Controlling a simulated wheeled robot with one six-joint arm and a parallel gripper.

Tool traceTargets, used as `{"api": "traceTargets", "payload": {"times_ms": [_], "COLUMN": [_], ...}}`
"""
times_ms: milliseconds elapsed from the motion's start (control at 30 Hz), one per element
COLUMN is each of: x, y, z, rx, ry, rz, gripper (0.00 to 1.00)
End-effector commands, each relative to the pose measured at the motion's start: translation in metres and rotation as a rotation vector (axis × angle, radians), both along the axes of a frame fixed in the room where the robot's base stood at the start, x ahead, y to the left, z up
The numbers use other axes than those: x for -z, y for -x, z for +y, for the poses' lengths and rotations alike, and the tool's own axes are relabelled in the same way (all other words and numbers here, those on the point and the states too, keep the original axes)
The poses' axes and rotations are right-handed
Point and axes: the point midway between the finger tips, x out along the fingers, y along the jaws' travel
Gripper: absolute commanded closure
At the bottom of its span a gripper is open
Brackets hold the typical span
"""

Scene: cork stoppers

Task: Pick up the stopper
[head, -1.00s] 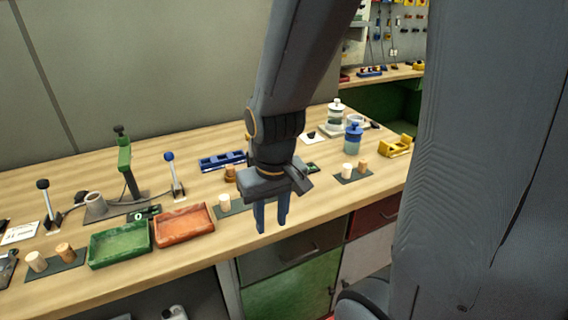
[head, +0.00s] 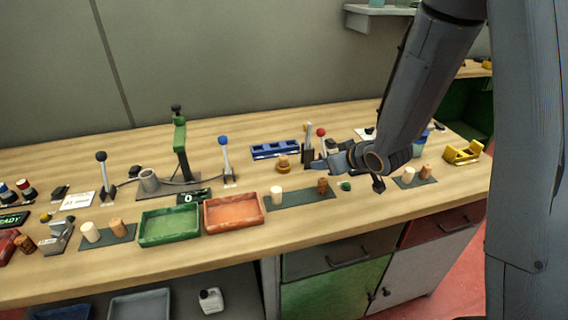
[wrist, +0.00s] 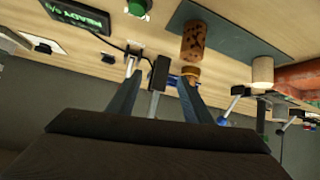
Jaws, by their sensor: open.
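On the middle dark mat (head: 299,197) stand a pale stopper (head: 277,196) and a darker brown cork stopper (head: 322,185). The wrist view shows the speckled brown stopper (wrist: 193,40) just past the right-hand finger, with the pale one (wrist: 262,70) further right. My gripper (head: 322,164) is above the bench, behind the brown stopper in the head view, tilted toward level. In the wrist view, my gripper (wrist: 158,76) has its fingers apart with no stopper between them. A dark upright part shows between the fingers, seemingly beyond them.
Other stoppers stand on the left mat (head: 108,238) and right mat (head: 414,182). A green tray (head: 169,239) and an orange tray (head: 233,228) lie left of the middle mat. A blue rack (head: 276,150) and a red-knobbed lever (head: 321,133) stand behind.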

Motion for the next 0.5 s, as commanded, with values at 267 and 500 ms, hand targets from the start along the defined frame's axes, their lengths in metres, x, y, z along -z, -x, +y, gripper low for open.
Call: {"api": "traceTargets", "payload": {"times_ms": [267,500], "x": [0.014,0.017], "y": [-0.009,-0.014], "z": [0.058,0.074], "rx": [-0.218,-0.256], "ry": [-0.186,-0.224], "rz": [-0.142,-0.166], "gripper": [0.54,0.54]}}
